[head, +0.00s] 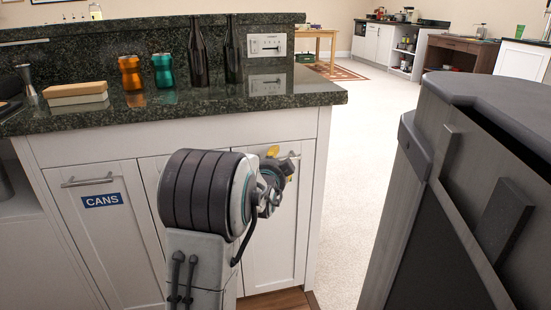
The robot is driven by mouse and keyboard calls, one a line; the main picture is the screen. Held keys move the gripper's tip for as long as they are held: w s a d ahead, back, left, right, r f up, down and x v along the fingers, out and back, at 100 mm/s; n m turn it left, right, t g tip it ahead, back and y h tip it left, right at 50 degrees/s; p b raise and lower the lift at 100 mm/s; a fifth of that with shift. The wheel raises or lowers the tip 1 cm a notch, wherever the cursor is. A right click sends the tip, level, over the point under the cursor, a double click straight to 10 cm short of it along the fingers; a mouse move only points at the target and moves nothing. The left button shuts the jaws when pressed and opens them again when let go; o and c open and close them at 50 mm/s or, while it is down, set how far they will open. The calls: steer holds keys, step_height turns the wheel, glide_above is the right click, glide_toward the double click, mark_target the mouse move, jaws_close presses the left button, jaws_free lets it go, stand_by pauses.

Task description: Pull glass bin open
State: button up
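White bin fronts line the bar counter. The left one (100,225) bears a blue CANS label and a metal bar handle. A right-hand front (284,235) has a metal handle (291,157) near its top. No label reading glass shows; my arm hides much of the middle front (150,185) and part of the right one. My gripper (280,168), with yellow parts, is in front of the upper right-hand front, close to its handle. My arm partly covers the gripper, so I cannot tell whether its fingers touch the handle or are open. All visible fronts look closed.
The dark granite counter (185,117) overhangs the fronts. Pale open floor (350,150) lies right of the counter.

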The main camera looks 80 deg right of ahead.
steer(key=shift+d, duration=0.15)
jaws_close()
stand_by(0.4)
